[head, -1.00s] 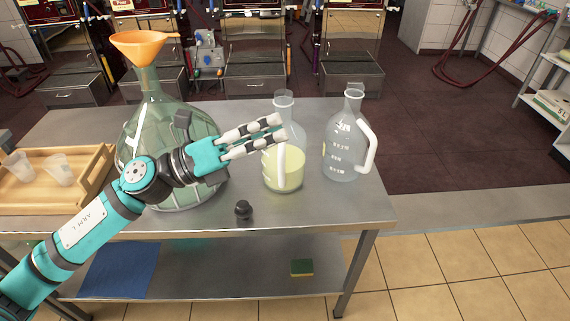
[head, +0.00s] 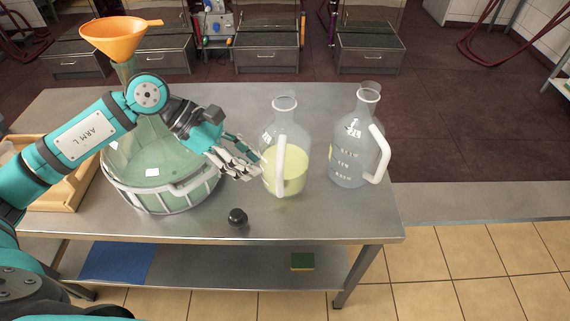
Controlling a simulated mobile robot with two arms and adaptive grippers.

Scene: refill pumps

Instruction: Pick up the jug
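A clear jug with pale yellow liquid (head: 270,173) stands upright on the steel table, its white handle facing me. A second clear jug (head: 346,150), which looks empty, stands to its right with its white handle on the right. My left gripper (head: 257,164) is at the left side of the yellow-liquid jug, pointing at it. Its fingers look spread and hold nothing; whether a fingertip touches the glass I cannot tell. My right gripper is not in view.
A large green glass vessel (head: 160,187) with an orange funnel (head: 112,40) stands left, partly behind my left arm. A black stopper (head: 237,217) lies near the front of the steel table (head: 330,222). A wooden tray (head: 72,190) is at the far left. A sponge (head: 302,262) lies on the lower shelf.

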